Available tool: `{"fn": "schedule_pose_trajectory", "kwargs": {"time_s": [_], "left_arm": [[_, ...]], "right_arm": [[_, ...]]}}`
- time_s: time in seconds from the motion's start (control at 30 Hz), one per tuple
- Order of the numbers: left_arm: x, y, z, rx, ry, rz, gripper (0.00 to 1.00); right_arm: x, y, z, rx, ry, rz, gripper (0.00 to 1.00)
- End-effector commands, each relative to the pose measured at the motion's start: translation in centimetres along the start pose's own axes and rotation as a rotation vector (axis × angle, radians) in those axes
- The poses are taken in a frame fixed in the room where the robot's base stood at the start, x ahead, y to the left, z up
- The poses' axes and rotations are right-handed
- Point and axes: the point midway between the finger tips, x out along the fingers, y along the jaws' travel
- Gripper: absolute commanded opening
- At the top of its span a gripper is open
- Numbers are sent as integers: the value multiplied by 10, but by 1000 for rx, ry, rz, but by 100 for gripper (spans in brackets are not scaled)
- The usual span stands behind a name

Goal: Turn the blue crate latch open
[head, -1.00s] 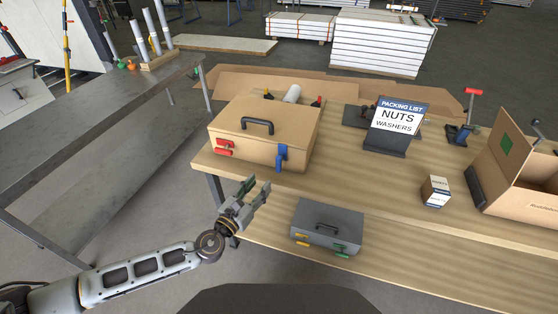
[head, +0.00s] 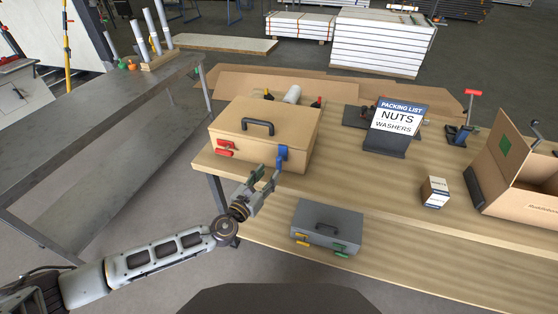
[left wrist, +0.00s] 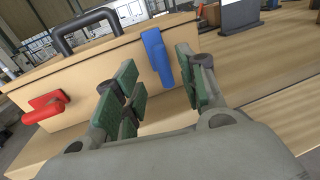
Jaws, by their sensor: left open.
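The blue latch (head: 282,157) is on the front face of a closed tan crate (head: 228,139), right of its middle, and hangs about upright. It also shows in the left wrist view (left wrist: 157,56), beyond the gap between my fingers. A red latch (head: 224,149) sits sideways on the left of the same face; the left wrist view shows it too (left wrist: 45,107). My left gripper (head: 266,179) is open and empty, just in front of and below the blue latch. It seems to be apart from the latch. My right gripper is out of view.
A grey case (head: 328,222) with yellow and green latches is on the lower shelf. The packing list sign (head: 396,125), a small box (head: 435,191) and an open carton (head: 505,175) stand to the right on the table.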

Motion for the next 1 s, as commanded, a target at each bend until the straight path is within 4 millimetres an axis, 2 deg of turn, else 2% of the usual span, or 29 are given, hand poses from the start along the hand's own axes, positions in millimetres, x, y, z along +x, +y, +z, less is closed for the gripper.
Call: {"fn": "schedule_pose_trajectory", "kwargs": {"time_s": [0.2, 0.6, 0.8, 1.0], "left_arm": [[25, 0, 1, -1, -1, 0, 41], [66, 0, 1, -1, -1, 0, 41], [79, 0, 0, 0, 0, 0, 41], [84, 0, 0, -1, 0, 0, 41]], "right_arm": [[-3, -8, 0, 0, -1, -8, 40], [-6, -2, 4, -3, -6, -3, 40], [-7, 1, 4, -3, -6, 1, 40], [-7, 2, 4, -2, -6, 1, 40]]}}
